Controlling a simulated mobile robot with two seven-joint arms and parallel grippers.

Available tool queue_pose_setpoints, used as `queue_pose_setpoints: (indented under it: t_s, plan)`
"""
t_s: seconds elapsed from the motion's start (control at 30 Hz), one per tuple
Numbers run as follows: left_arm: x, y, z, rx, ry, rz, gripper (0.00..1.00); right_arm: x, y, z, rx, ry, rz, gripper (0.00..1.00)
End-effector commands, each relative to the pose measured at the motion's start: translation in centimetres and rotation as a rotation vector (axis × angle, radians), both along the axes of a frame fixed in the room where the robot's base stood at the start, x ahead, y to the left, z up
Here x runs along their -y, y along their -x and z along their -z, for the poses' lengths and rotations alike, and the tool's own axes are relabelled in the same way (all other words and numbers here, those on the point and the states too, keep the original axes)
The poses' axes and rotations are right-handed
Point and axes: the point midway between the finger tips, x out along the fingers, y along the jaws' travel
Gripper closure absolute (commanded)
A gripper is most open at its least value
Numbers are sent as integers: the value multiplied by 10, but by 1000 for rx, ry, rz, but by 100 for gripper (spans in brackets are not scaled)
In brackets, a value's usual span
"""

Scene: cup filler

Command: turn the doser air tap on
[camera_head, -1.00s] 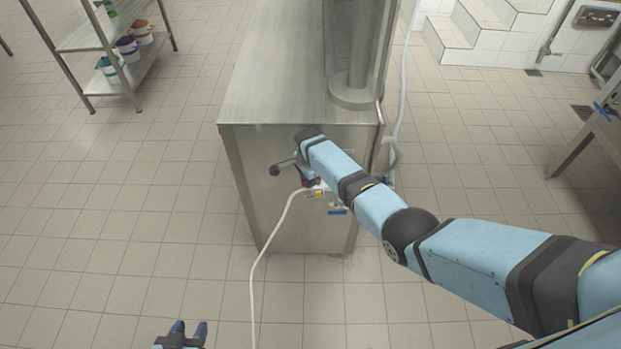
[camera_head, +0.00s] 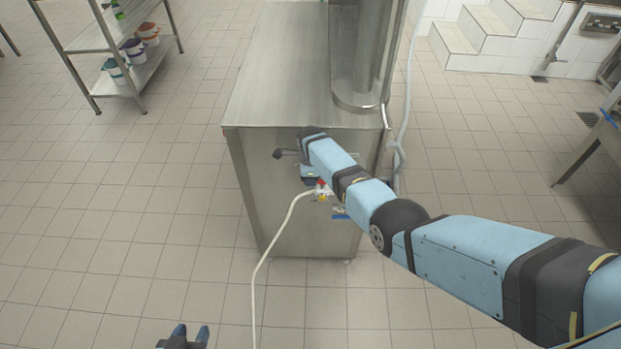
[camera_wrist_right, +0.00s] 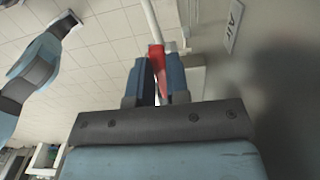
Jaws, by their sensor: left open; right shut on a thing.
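The air tap's red lever (camera_wrist_right: 156,60) stands between the two blue fingers of my right gripper (camera_wrist_right: 160,72) in the right wrist view. The gripper is shut on it. In the head view the red of the tap (camera_head: 321,185) shows at the cabinet's front, above a yellow part and a pale hose. My right gripper (camera_head: 312,176) is there, mostly hidden by its wrist. The lever's exact angle is unclear. My left gripper (camera_head: 188,333) is open and empty at the bottom edge, far from the tap.
The steel cabinet (camera_head: 290,215) stands in the middle. The pale hose (camera_head: 262,270) runs from the tap to the floor. A shelf with buckets (camera_head: 145,75) stands back left. The floor at left is clear.

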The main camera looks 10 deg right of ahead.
Motion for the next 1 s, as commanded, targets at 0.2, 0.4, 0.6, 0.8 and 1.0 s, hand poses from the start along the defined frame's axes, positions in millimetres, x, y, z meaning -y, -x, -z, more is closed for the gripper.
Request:
queue_pose_setpoints:
  t_s: [0.2, 0.4, 0.6, 0.8, 1.0]
  plan:
    - [0, -1, -2, 4, 1, 0, 57, 1, 0, 0, -1, 1, 7, 100]
    - [0, -1, -2, 4, 1, 0, 57, 1, 0, 0, -2, 2, 7, 77]
    - [0, -1, -2, 4, 1, 0, 57, 1, 0, 0, 0, 1, 5, 58]
    - [0, 0, -2, 2, 1, 1, 57, 0, 0, -3, 0, 0, 4, 58]
    - [0, 0, -11, -2, 0, 1, 57, 0, -1, -32, 4, 0, 4, 58]
